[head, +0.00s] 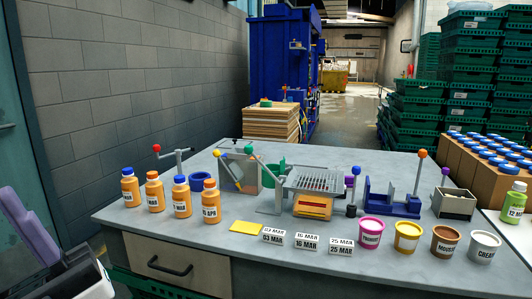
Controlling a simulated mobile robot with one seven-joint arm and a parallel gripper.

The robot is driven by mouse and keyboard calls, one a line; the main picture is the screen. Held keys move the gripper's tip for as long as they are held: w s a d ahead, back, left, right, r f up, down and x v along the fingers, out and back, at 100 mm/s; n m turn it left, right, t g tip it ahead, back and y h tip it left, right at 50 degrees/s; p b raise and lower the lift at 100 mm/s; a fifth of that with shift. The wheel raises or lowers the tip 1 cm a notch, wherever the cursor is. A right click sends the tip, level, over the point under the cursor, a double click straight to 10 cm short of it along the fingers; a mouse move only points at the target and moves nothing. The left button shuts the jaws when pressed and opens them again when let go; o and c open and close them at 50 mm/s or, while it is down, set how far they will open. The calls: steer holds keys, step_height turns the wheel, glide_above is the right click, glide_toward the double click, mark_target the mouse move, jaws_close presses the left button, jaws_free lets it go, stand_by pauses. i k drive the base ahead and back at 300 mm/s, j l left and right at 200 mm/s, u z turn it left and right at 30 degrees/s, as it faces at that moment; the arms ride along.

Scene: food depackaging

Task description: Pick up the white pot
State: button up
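The white pot (484,247) stands upright at the front right corner of the grey table (200,257). It has a pale lid and a label that seems to read CREAM. It is the rightmost of a row of pots, beside a brown pot (444,242). Nothing is touching it from above. A purple, white and black part of my own body shows at the lower left edge, far from the pot. I cannot make out gripper fingers there.
A yellow pot (407,236) and a pink pot (371,230) continue the row leftward. Date cards (307,242) lie left of them. Orange bottles (181,197) stand at left. A blue stand (393,198) and a grey box (454,203) are behind the pots. A bottle (513,203) stands at far right.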

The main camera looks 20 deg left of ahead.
mark_target(484, 245)
steer(key=i+l+z, duration=0.4)
steer(key=z, duration=0.2)
steer(key=i, duration=0.6)
